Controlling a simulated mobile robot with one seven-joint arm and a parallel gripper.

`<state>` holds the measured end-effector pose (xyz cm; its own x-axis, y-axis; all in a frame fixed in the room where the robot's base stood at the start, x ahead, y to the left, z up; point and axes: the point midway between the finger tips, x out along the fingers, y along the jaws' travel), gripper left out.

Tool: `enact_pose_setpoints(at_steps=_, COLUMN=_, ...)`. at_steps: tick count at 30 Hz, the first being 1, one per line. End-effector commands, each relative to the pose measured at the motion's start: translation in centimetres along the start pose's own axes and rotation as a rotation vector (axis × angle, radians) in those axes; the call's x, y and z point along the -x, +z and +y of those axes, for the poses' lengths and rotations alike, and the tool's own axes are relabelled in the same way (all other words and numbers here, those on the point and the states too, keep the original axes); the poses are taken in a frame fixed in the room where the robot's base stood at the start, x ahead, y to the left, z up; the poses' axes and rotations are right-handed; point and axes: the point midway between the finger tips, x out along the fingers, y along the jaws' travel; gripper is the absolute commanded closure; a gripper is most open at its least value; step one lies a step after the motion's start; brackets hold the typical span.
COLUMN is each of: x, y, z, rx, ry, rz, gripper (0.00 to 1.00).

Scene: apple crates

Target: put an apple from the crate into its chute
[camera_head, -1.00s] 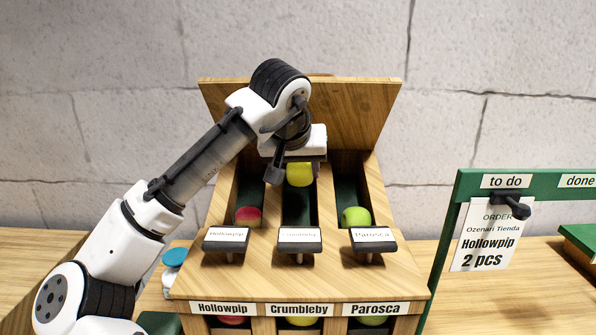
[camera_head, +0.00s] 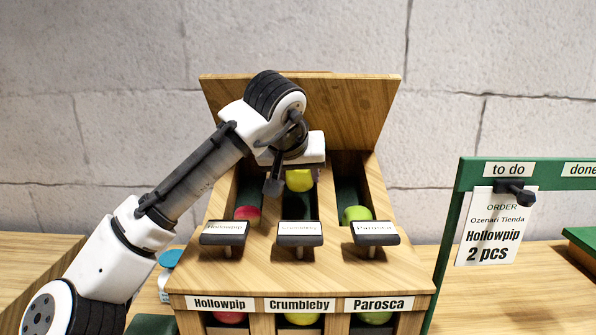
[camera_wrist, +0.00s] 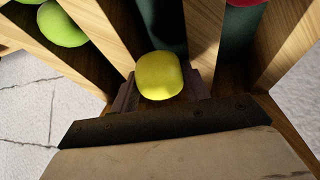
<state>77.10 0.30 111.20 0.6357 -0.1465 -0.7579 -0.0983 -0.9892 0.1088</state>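My gripper (camera_wrist: 160,88) is shut on a yellow apple (camera_wrist: 158,76), with a finger on either side of it. In the head view the yellow apple (camera_head: 299,181) hangs under my wrist at the upper end of the middle chute (camera_head: 297,207), which has a dark green floor and the Crumbleby label (camera_head: 299,305). I cannot tell whether the apple touches the chute floor. A red apple (camera_head: 248,214) lies in the left Hollowpip chute and a green apple (camera_head: 356,215) in the right Parosca chute.
Wooden dividers separate the chutes, and a tall wooden board (camera_head: 345,110) stands behind. Tilted name plates (camera_head: 299,233) stand at the lower ends. More apples show in bins below. At right, a green rack (camera_head: 447,240) holds an order sheet (camera_head: 489,240) reading Hollowpip 2 pcs.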

Motion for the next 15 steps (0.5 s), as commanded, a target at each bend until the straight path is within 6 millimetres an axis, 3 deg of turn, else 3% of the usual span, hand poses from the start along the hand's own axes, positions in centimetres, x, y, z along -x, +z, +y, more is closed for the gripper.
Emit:
enact_pose_setpoints(at_steps=1, x=-2.9, y=3.2, z=-0.3, rx=-0.028, ry=-0.025, rz=-0.107, gripper=0.45)
enact_pose_setpoints(at_steps=3, x=-2.9, y=3.2, z=-0.3, rx=-0.028, ry=-0.026, rz=-0.108, gripper=0.36)
enact_pose_setpoints(at_steps=6, x=-2.8, y=3.2, z=-0.3, rx=-0.028, ry=-0.025, rz=-0.106, gripper=0.36)
enact_pose_setpoints(at_steps=11, x=-1.2, y=2.9, z=-0.2, rx=-0.027, ry=-0.022, rz=-0.095, gripper=0.36)
enact_pose_setpoints(at_steps=15, x=1.7, y=2.5, z=-0.2, rx=-0.024, ry=-0.018, rz=-0.076, gripper=0.34)
